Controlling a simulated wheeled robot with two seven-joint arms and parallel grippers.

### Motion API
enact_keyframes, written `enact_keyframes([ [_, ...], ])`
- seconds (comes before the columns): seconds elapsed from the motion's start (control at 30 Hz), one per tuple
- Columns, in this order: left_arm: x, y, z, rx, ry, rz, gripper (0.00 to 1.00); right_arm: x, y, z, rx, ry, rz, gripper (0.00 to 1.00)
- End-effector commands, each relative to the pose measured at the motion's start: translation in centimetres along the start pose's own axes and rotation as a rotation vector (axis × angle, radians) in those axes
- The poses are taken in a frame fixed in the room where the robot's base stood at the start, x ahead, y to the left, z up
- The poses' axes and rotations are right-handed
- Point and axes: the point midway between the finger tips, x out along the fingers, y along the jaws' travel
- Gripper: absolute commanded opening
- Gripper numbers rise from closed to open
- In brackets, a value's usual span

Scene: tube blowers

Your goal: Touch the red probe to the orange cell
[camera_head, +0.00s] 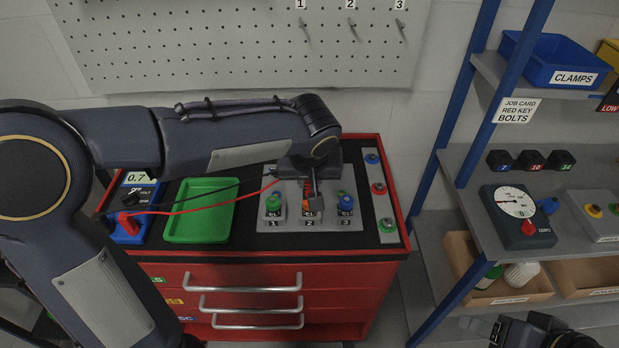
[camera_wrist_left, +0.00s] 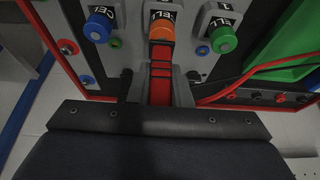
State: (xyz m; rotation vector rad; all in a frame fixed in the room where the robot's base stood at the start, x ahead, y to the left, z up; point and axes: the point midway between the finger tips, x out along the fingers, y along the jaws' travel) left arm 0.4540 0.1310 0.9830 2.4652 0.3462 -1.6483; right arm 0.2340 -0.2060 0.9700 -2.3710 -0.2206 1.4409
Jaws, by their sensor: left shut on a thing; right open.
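My left gripper (camera_head: 312,196) points down over the middle of the grey cell plate. It is shut on the red probe (camera_wrist_left: 160,76), which trails a red lead (camera_head: 205,207). The orange cell (camera_wrist_left: 162,30), standing at position 2 (camera_head: 309,205), is right at the probe's far end in the left wrist view; I cannot tell whether they touch. A green cell (camera_head: 273,205) stands at position 1 and a blue cell (camera_head: 345,203) at position 3. My right gripper (camera_head: 497,330) is open at the lower right, away from the cart.
A blue meter (camera_head: 139,190) showing 0.7 stands at the cart's left, with red and black leads. An empty green tray (camera_head: 199,238) lies between it and the cells. Shelving (camera_head: 455,195) stands beyond.

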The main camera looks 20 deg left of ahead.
Motion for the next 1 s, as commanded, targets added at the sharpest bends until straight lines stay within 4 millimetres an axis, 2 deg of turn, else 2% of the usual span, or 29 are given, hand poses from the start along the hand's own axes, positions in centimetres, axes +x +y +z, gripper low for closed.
enact_keyframes([
  [0.23,-0.3,-0.1,0.0,0.001,-0.004,-0.003,0.00,-0.3,-0.1,-0.1,0.000,0.000,0.000,0.56],
  [1.0,-4.0,0.0,-1.6,0.001,-0.001,0.000,0.00,-2.6,-1.2,-1.3,0.000,0.000,0.000,0.56],
])
